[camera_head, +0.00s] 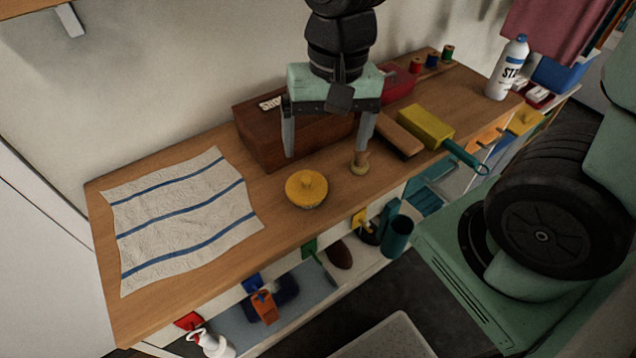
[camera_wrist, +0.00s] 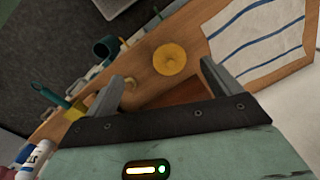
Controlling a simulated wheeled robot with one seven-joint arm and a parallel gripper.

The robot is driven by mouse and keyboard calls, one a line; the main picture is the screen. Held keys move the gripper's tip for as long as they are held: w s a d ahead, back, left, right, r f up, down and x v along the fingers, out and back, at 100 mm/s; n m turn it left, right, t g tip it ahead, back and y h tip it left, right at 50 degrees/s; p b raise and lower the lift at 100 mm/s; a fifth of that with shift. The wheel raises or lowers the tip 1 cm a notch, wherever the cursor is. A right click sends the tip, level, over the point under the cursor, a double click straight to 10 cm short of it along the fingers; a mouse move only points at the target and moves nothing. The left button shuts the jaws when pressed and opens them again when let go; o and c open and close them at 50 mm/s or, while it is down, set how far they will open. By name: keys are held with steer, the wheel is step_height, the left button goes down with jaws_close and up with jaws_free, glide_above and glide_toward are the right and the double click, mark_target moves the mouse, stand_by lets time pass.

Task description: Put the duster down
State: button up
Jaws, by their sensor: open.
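A yellow block-shaped head with a teal looped handle (camera_head: 425,127), which looks like the duster, lies on the wooden counter at the right. Its handle sticks out past the front edge. It also shows at the lower left of the wrist view (camera_wrist: 73,112). My gripper (camera_head: 327,151) is open and empty, above the counter to the left of the duster and apart from it. Its spread fingers also show in the wrist view (camera_wrist: 165,85).
Near my fingers are a brown box (camera_head: 270,140), a round yellow knobbed item (camera_head: 306,188) and a small wooden item (camera_head: 360,162). A wooden block (camera_head: 399,134) lies beside the duster. A striped cloth (camera_head: 180,215) covers the left. A spray can (camera_head: 507,70) stands far right.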

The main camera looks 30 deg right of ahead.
steer(key=s+a+n, duration=0.6)
steer(key=s+n, duration=0.2)
steer(key=n, duration=0.3)
steer(key=shift+s+a+r, duration=0.15)
steer(key=shift+r, duration=0.25)
stand_by(0.3)
